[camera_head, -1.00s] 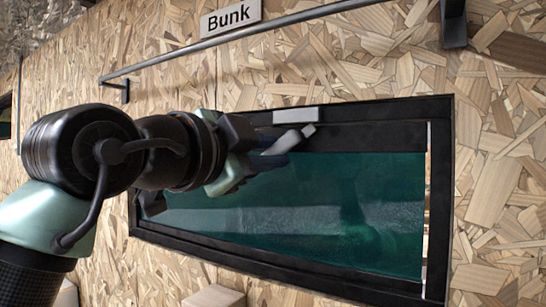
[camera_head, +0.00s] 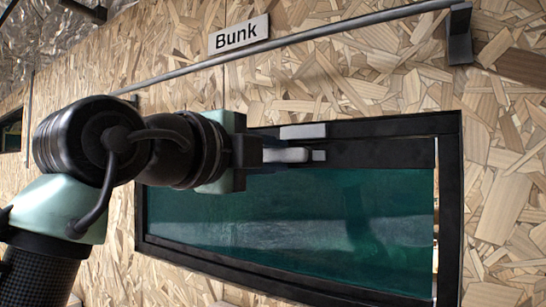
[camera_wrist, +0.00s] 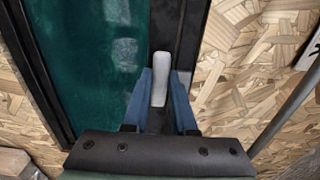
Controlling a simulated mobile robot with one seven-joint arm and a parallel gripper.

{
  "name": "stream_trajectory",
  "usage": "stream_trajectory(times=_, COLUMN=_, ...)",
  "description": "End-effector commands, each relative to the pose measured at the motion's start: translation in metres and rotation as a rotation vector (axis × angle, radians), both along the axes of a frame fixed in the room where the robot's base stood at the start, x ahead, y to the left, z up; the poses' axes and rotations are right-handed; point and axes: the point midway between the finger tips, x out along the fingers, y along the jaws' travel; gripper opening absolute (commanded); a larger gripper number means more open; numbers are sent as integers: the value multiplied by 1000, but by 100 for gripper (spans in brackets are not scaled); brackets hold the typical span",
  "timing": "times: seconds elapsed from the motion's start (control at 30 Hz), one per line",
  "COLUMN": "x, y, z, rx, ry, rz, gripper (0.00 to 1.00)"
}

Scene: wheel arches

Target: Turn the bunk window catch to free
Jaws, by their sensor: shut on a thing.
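The bunk window catch (camera_head: 287,155) is a pale grey lever on the black upper frame of the bunk window (camera_head: 290,225). It lies nearly level along the frame, under the "Bunk" sign (camera_head: 239,35). In the wrist view the catch (camera_wrist: 160,80) points away between the blue fingers of my gripper (camera_wrist: 161,92). My gripper is shut on the catch, one finger on each side. In the head view my gripper (camera_head: 258,155) reaches the catch from the left, and my wrist hides its near end and the fingers.
A pale grey strip (camera_head: 303,131) sits on the frame just above the catch. A grey rail (camera_head: 330,36) runs along the chipboard wall above the window, on a dark bracket (camera_head: 459,35) at the right. The wall right of the window is clear.

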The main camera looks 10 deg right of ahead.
Motion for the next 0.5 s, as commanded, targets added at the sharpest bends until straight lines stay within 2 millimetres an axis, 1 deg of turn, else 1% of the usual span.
stream_trajectory(times=0.43, x=-1, y=-1, z=1, rx=9, ry=-9, rz=-2, gripper=0)
stream_trajectory(times=0.47, x=-1, y=-1, z=1, rx=9, ry=-9, rz=-2, gripper=28)
stream_trajectory(times=0.5, x=-1, y=-1, z=1, rx=9, ry=-9, rz=-2, gripper=36)
